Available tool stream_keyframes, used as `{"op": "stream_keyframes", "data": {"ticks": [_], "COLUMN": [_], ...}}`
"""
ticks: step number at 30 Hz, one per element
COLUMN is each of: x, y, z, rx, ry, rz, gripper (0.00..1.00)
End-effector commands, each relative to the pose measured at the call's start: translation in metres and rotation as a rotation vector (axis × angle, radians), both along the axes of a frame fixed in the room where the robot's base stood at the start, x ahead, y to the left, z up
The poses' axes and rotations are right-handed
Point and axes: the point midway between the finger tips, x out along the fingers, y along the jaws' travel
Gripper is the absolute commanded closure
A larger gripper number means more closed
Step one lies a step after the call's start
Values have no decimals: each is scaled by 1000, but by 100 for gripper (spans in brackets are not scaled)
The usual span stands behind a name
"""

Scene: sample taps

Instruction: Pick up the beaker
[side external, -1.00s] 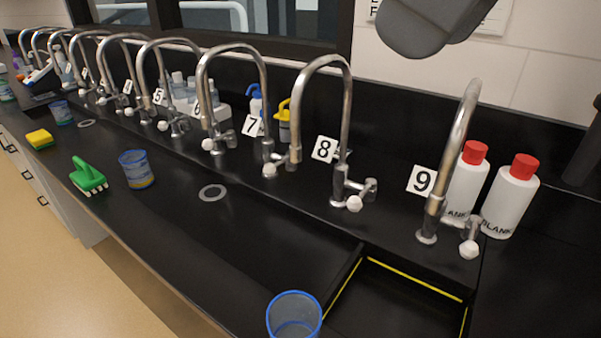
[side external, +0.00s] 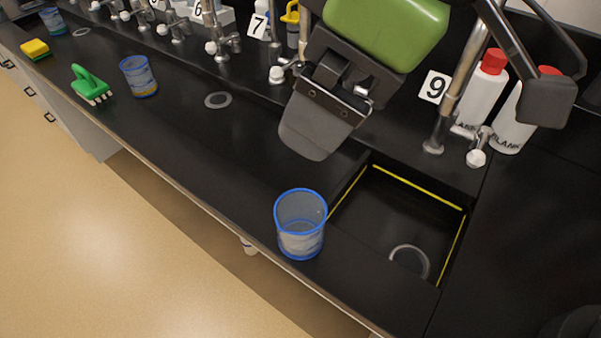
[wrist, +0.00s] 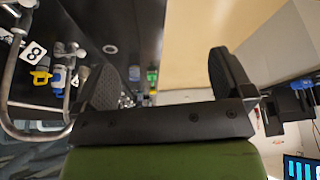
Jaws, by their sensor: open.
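A clear beaker with a blue rim (side external: 301,240) stands upright on the black bench near its front edge, left of the sink. My gripper (side external: 312,145) is above and behind it in the side view, apart from it, tilted downward. In the wrist view my gripper (wrist: 165,78) shows two dark fingers spread wide with nothing held between them. I cannot make out the near beaker in the wrist view. A similar beaker (side external: 139,78) stands farther left, and another one (side external: 53,21) is at the far left.
A yellow-edged sink (side external: 400,225) opens right of the near beaker. Tap 9 (side external: 455,95) and red-capped white bottles (side external: 482,90) stand behind it. A green brush (side external: 90,85) and yellow sponge (side external: 35,48) lie to the left. The bench between the beakers is mostly clear.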

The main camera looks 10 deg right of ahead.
Motion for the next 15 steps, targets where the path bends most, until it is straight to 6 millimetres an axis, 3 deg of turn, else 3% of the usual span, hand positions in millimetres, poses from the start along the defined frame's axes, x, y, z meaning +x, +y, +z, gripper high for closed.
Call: {"op": "stream_keyframes", "data": {"ticks": [6, 9, 15], "x": [-2, -1, 3], "y": [-2, -1, 4], "z": [-91, -116, -143], "rx": [-11, -6, -2], "ry": [11, 7, 2], "rz": [-3, -2, -1], "gripper": [2, 2, 2]}}
